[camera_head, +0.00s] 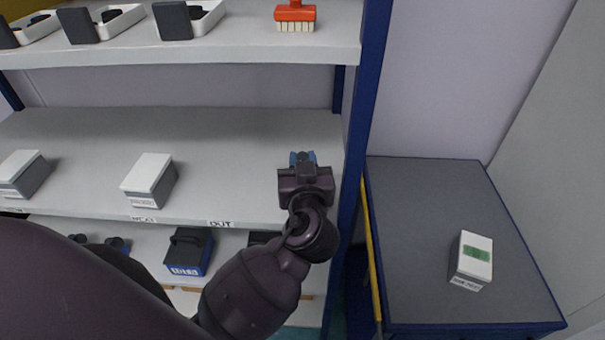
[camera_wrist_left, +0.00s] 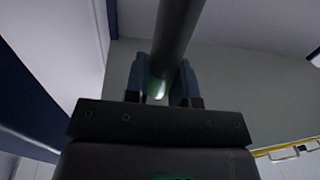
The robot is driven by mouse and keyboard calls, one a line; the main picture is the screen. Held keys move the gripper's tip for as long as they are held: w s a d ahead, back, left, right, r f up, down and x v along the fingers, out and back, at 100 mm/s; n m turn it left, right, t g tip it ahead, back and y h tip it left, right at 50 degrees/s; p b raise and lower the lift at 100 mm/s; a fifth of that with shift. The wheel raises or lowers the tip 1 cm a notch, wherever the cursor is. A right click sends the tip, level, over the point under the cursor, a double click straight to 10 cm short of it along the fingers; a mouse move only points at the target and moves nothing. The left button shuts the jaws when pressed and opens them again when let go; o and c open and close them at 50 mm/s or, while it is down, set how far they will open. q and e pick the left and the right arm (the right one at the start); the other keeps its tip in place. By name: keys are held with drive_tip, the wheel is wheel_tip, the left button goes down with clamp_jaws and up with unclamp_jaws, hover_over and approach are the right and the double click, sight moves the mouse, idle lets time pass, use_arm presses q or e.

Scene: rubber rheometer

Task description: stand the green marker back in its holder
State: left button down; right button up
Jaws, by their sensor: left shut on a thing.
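My left gripper (camera_head: 303,160) reaches over the right end of the middle shelf, near the blue upright, seen from behind its wrist. In the left wrist view its two blue fingers (camera_wrist_left: 161,82) are shut on a dark, round rod with a pale green end, which I take to be the green marker (camera_wrist_left: 175,40). The marker runs from between the fingers to the top edge of that view. In the head view the gripper hides it. I cannot make out the marker's holder in either view. My right gripper is not in view.
The middle shelf (camera_head: 240,140) bears a white-topped box (camera_head: 150,175) and another box (camera_head: 24,172). The upper shelf holds trays and a red brush (camera_head: 295,14). A blue upright (camera_head: 364,110) stands right of my gripper. A box with a green label (camera_head: 471,258) sits on the cabinet (camera_head: 415,215).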

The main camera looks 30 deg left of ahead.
use_arm(q)
wheel_tip(320, 180, down, 2)
drive_tip(key=shift+f, duration=0.5)
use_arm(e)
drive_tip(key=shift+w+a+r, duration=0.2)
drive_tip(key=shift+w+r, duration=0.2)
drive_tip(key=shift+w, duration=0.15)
use_arm(q)
drive_tip(key=shift+f, duration=0.1)
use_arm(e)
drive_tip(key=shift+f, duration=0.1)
